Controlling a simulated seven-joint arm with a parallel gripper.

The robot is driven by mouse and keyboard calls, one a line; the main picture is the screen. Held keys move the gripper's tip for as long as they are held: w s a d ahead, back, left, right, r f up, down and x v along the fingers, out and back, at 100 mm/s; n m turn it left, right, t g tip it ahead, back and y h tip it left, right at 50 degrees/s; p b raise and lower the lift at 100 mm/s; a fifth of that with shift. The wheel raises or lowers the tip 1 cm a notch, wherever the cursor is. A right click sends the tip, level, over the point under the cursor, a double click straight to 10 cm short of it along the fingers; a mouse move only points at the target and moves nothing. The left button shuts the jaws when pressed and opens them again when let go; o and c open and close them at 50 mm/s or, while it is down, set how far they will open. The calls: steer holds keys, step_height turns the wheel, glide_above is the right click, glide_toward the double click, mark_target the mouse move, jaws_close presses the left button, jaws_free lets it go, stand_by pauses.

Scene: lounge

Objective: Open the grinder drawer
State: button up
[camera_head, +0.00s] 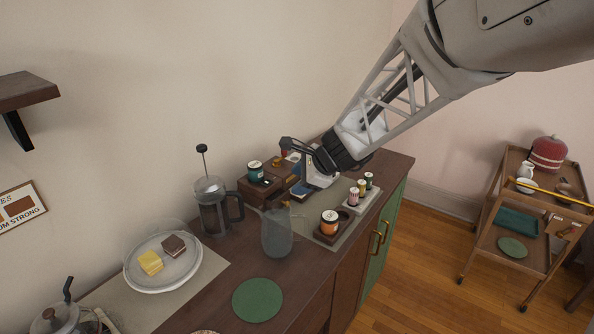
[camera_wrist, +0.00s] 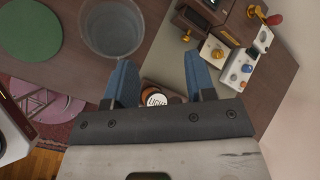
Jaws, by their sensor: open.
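A dark wooden box that looks like the grinder (camera_wrist: 232,22) stands at the top of the wrist view, with a brass crank and red knob (camera_wrist: 273,20). A small brass knob (camera_wrist: 187,36) sticks out by its near side; I cannot clearly make out the drawer's edges. In the head view the red crank knob (camera_head: 284,154) shows, while my arm hides part of the box. My gripper (camera_head: 293,194) is above the counter, in front of the wooden boxes. In the wrist view its blue fingers (camera_wrist: 161,82) are apart with nothing held between them; the brass knob lies beyond them.
A glass jug (camera_head: 277,235) stands close to my gripper. An orange jar (camera_head: 329,222) sits in a wooden tray, with small jars (camera_head: 361,187) beside it. A French press (camera_head: 212,205) and a plate (camera_head: 137,280) are left. The green disc (camera_head: 257,299) lies on the counter.

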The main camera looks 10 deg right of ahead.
steer(key=s+r+n, duration=0.4)
steer(key=s+r, duration=0.1)
steer(key=s, duration=0.2)
steer(key=shift+a+r+n+g+h, duration=0.2)
steer(key=shift+a+n+g+h, duration=0.1)
steer(key=shift+n, duration=0.1)
steer(key=w+d+f+m, duration=0.1)
steer(key=w+f+m, duration=0.3)
steer(key=w+f, duration=0.1)
steer(key=w+d+f+m+t, duration=0.1)
steer(key=w+f+m, duration=0.4)
steer(key=w+f, duration=0.1)
steer(key=w+d+f+m, duration=0.1)
steer(key=w+f+m, duration=0.3)
steer(key=f, duration=0.3)
steer(key=shift+w+d+f+m+t, duration=0.1)
steer(key=shift+w+d+m+t, duration=0.1)
steer(key=shift+w, duration=0.2)
steer(key=shift+w+d+f+m+t, duration=0.1)
steer(key=shift+w+d, duration=0.05)
steer(key=shift+w, duration=0.25)
steer(key=shift+r, duration=0.1)
steer(key=shift+x, duration=3.9)
steer(key=shift+s+a, duration=0.1)
steer(key=shift+a, duration=0.05)
